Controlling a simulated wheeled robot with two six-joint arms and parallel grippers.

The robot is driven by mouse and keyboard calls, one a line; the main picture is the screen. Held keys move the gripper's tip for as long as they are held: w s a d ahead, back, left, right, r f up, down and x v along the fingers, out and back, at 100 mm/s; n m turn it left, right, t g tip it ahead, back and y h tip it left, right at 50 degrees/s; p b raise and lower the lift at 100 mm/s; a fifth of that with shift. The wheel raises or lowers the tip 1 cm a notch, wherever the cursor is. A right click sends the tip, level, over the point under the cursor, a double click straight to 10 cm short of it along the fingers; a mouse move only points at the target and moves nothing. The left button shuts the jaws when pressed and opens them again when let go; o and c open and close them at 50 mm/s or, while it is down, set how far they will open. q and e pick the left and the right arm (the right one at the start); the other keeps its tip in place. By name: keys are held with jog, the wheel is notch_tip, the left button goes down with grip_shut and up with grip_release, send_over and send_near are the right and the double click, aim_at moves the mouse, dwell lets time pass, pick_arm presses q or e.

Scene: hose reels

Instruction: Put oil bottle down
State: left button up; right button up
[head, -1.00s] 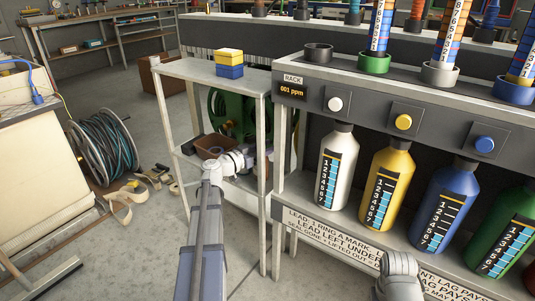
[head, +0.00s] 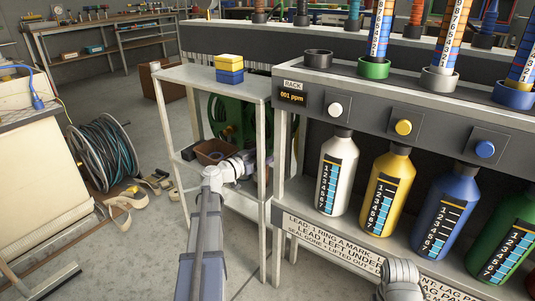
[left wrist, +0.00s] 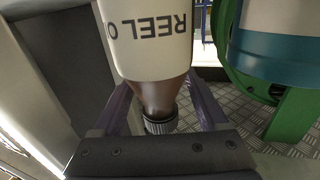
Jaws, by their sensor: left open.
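The oil bottle (left wrist: 150,40) fills the top middle of the left wrist view, with a cream label reading "REEL O", a brown neck and a dark ridged cap. Its neck and cap lie between the two purple fingers of my left gripper (left wrist: 158,92), with the cap nearest the palm. The fingers are open and stand apart on either side of the neck. In the head view my left gripper (head: 246,162) reaches into the lower part of the pale shelf stand (head: 262,180); its fingertips are hard to make out. The bottle's base is hidden.
A green reel (left wrist: 233,70) with a teal drum is close right of the bottle in the wrist view, above tread plate. A brown box (head: 212,150) sits beside my gripper on the lower shelf. A rack with large coloured bottles (head: 388,190) is to the right.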

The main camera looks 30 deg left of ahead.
pick_arm(q)
jog(key=v, duration=1.2)
